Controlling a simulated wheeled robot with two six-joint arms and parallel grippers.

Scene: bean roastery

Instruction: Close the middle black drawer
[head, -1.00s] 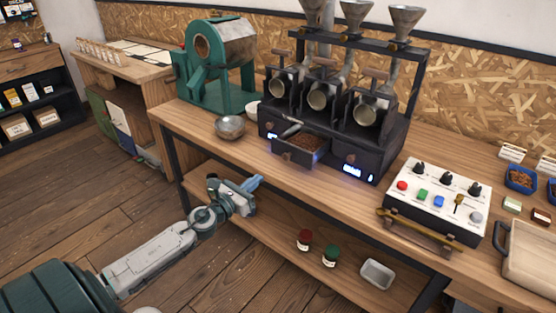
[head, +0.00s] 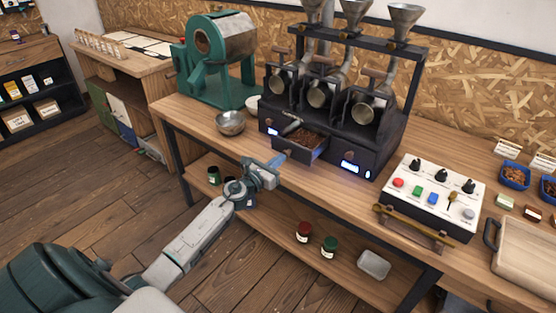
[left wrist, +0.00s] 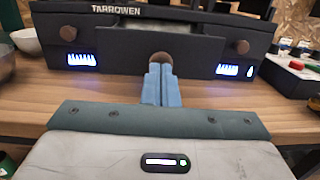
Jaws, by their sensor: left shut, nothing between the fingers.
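The middle black drawer (head: 301,154) of the dark three-funnel machine (head: 378,150) is pulled out, with brown beans lying in it. A small metal scoop-like piece lies at its left rim. My left gripper (head: 279,160) is shut and empty, in front of the drawer's face. In the left wrist view its blue fingers (left wrist: 160,82) point at the drawer's round brown knob (left wrist: 162,58), partly covering it. I cannot tell whether the fingertips touch it. The drawers on both sides look shut. My right gripper is not in view.
A metal bowl (head: 231,123) stands on the counter left of the drawer. A white control box (head: 434,190) stands to the right. Jars and a pale tray (head: 374,265) are on the lower shelf. The counter's front edge runs below my gripper.

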